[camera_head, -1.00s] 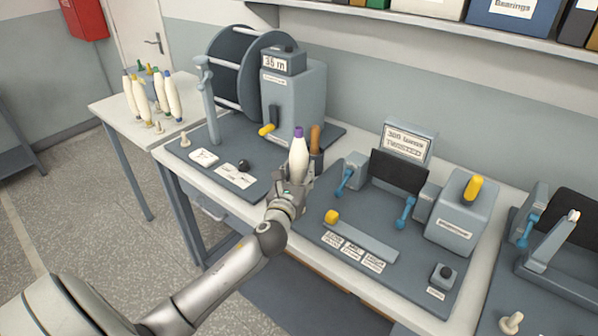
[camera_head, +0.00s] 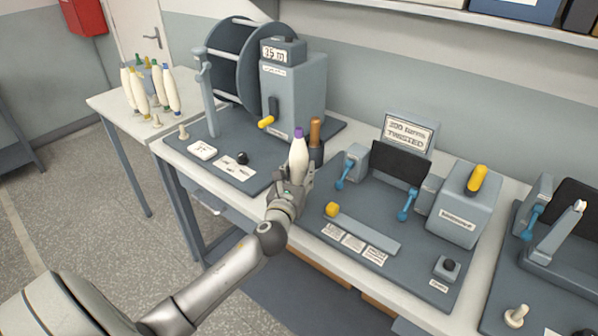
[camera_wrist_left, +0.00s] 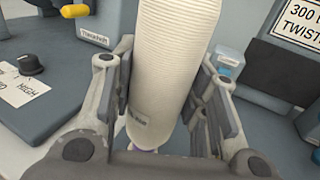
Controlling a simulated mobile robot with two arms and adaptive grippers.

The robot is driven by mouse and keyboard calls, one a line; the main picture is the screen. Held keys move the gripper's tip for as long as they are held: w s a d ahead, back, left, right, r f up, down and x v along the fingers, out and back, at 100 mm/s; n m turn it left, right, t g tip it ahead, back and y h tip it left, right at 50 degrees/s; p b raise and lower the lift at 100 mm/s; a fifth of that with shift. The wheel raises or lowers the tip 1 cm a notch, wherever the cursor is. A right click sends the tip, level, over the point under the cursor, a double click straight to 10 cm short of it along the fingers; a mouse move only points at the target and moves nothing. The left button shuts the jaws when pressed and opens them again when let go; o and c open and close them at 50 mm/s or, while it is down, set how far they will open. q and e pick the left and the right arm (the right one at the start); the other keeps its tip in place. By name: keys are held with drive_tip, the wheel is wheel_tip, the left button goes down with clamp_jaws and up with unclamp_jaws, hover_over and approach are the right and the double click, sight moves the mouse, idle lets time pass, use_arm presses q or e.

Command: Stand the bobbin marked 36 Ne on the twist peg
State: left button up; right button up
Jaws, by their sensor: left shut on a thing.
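A cream bobbin with a purple tip (camera_head: 299,152) stands upright in my left gripper (camera_head: 291,188). In the left wrist view, the two fingers (camera_wrist_left: 165,100) are shut around the cream yarn body (camera_wrist_left: 172,60). A small dark label on the yarn is too blurred to read. Several other cream bobbins (camera_head: 141,91) with coloured tips stand on a rack on the side table. A pale peg (camera_head: 516,315) stands on the machine base at the lower right, and another pale peg (camera_head: 183,132) stands at the left of the reel machine. My right gripper is not in view.
The reel machine (camera_head: 293,95) with its display stands behind the held bobbin, and a brown-handled item (camera_head: 315,135) is just beside it. The twist tester with blue clamps (camera_head: 405,203) and a yellow knob (camera_head: 477,178) is to the right. A shelf (camera_head: 430,14) runs above.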

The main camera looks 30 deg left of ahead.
use_arm(q)
drive_tip(key=shift+f, duration=0.25)
drive_tip(key=o, duration=1.1)
drive_tip(key=shift+o, duration=0.2)
drive_tip(key=v, duration=1.2)
